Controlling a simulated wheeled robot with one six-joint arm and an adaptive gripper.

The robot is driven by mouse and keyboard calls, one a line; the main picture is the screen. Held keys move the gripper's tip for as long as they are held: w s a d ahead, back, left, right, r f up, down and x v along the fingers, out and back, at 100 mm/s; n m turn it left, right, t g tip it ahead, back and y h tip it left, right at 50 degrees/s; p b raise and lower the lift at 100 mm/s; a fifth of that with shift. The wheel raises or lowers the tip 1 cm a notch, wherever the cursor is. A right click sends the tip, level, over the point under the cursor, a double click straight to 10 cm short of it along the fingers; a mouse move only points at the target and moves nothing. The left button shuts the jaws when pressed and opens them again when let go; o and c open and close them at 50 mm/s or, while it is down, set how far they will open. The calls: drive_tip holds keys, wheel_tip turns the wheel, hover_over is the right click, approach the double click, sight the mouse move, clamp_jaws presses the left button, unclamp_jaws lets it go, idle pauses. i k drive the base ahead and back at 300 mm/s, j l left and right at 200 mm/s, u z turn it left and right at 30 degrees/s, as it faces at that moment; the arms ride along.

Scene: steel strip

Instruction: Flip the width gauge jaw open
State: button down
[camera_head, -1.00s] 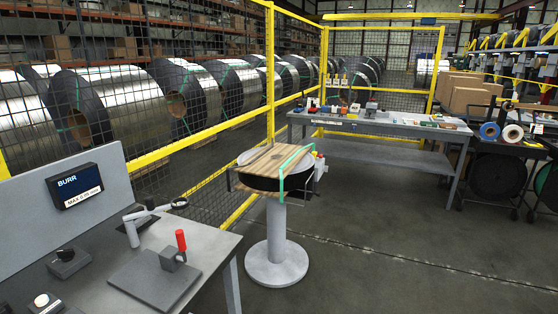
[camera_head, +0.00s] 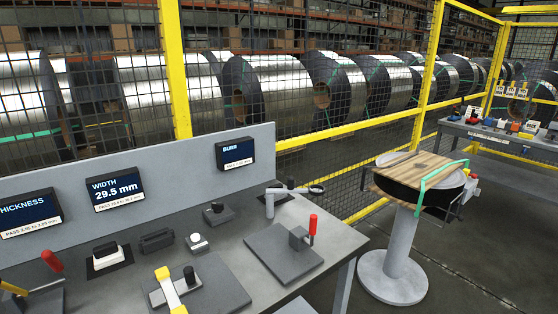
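The width display (camera_head: 117,190) on the grey back panel reads 29.5 mm. On the bench below it, at the bottom of the view, is a grey plate (camera_head: 228,284) with a small dark block and black knob (camera_head: 189,277).
The thickness display (camera_head: 29,213) and a red handle (camera_head: 52,261) are at left. The burr display (camera_head: 235,152), a magnifier arm (camera_head: 290,195) and a red-handled clamp (camera_head: 312,226) are at right. A round pedestal table (camera_head: 397,266) stands beyond the bench, before a yellow-framed mesh fence (camera_head: 428,80).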

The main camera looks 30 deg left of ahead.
sight(191, 282)
drive_tip(key=u, duration=0.45)
drive_tip(key=j+u, duration=0.1)
drive_tip(key=u, duration=0.75)
drive_tip(key=i+u, duration=0.1)
drive_tip(key=u, duration=0.35)
